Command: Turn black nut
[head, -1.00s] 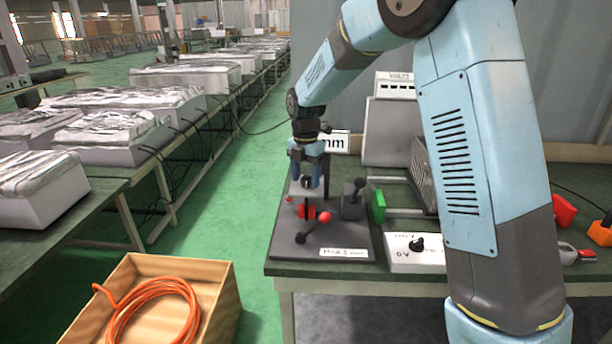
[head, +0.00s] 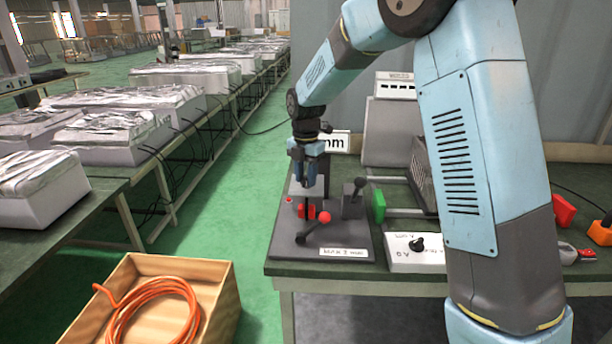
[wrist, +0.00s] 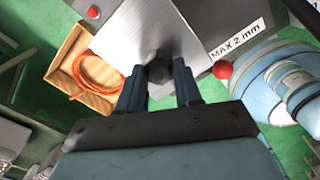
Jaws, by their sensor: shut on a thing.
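The black nut (wrist: 158,70) sits between my fingertips at the edge of a grey metal block in the wrist view. My gripper (wrist: 158,78) is shut on it, with one blue finger on each side. In the head view my gripper (head: 311,181) points down over the dark machine base (head: 340,237) at the bench's left end. The nut itself is too small and covered to make out there. A red block (head: 306,211) is just below the fingers, and a lever with a red ball (head: 325,217) is in front.
A black-handled lever (head: 354,190) and a green block (head: 378,206) stand right of my gripper. A white control box with a black knob (head: 417,244) is at the bench front. A wooden crate with an orange cable (head: 155,300) is on the floor at left.

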